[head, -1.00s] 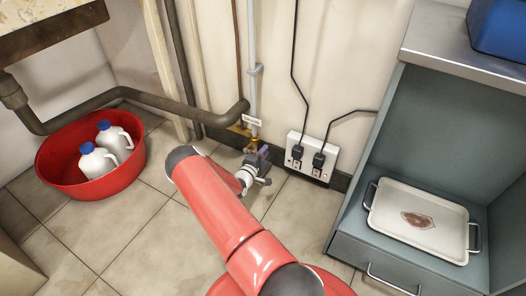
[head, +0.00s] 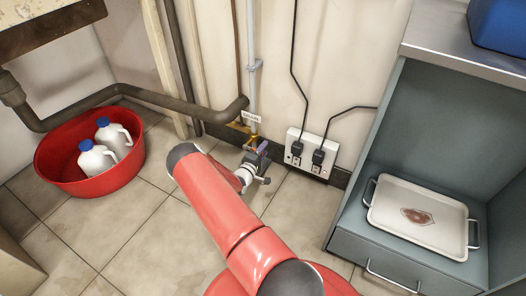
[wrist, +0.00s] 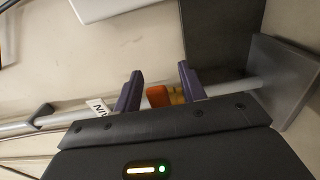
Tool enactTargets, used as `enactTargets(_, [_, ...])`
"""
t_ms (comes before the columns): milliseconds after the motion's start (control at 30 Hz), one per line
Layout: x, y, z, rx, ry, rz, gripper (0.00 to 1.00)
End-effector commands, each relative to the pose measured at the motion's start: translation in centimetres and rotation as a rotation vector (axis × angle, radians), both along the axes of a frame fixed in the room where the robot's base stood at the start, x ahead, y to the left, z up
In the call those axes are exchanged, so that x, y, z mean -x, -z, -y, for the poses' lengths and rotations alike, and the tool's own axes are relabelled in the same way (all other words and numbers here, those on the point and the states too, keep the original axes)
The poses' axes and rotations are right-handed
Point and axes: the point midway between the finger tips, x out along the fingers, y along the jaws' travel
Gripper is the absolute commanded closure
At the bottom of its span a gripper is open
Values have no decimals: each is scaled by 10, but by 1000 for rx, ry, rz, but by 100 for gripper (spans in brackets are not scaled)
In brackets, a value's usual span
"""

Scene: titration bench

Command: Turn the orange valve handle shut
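The orange valve handle (wrist: 158,96) shows in the wrist view between the two purple fingers of my gripper (wrist: 160,76). Gaps show on both sides of it, and the fingers are apart. The brass valve body (wrist: 177,94) is just right of the handle, on a pale pipe (wrist: 235,88). In the head view the pipe (head: 252,80) runs down the wall to the valve (head: 254,141). My gripper (head: 261,149) is low by the wall at the valve and partly covers it. How deep the handle sits between the fingers is unclear.
A white tag (head: 251,117) hangs on the pipe above the valve. A wall socket (head: 313,154) with two black plugs is close on the right. A dark drain pipe (head: 175,103) ends just left. A red tub (head: 88,186) with bottles stands left; a grey cabinet (head: 345,205) stands right.

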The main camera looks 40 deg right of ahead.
Motion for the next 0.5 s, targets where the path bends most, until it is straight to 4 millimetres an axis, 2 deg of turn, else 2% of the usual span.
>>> enactTargets(267, [1, -1, -3, 1, 0, -1, 59])
enactTargets(500, [14, -1, -37, 0, -2, -2, 59])
